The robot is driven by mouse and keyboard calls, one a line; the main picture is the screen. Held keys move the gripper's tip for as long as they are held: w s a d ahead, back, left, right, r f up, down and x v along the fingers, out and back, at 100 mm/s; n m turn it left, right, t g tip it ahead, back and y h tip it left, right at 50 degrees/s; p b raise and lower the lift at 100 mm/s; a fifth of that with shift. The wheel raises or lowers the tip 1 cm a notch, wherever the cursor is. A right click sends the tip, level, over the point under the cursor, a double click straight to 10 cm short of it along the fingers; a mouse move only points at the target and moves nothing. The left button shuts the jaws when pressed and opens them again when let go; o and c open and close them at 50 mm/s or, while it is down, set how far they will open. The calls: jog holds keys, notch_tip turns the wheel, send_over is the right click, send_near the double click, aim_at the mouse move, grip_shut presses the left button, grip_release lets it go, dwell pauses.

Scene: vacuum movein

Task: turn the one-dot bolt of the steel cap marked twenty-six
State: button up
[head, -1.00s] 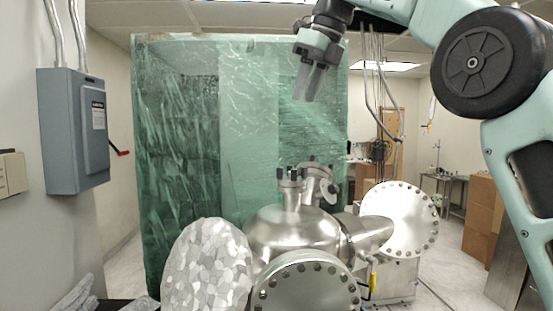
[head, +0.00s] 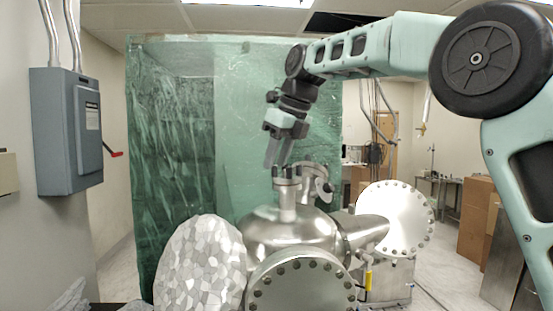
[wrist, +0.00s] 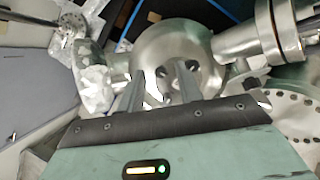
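A steel vacuum chamber (head: 290,230) has a domed top with two short capped ports. The nearer port ends in a small steel cap (head: 287,181) with dark bolts standing on it. The other capped port (head: 317,185) stands just behind and to the right. No number or dot marks can be read, so I cannot tell which cap is twenty-six or which bolt has one dot. My gripper (head: 276,152) points down above the nearer cap, seemingly apart from it. In the wrist view its two fingers (wrist: 157,80) are spread, with dark bolt shapes partly visible between them.
A large bolted flange (head: 303,285) faces front, and another (head: 396,220) stands at the right. A crumpled foil-like rounded thing (head: 201,268) is at front left. A grey electrical box (head: 68,130) is on the left wall.

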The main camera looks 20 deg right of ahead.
jog(key=shift+w+a+f, duration=0.1)
jog(key=shift+w+f, duration=0.05)
jog(key=shift+f, duration=0.25)
jog(key=shift+c, duration=0.3)
grip_shut()
jog(key=shift+r, duration=0.1)
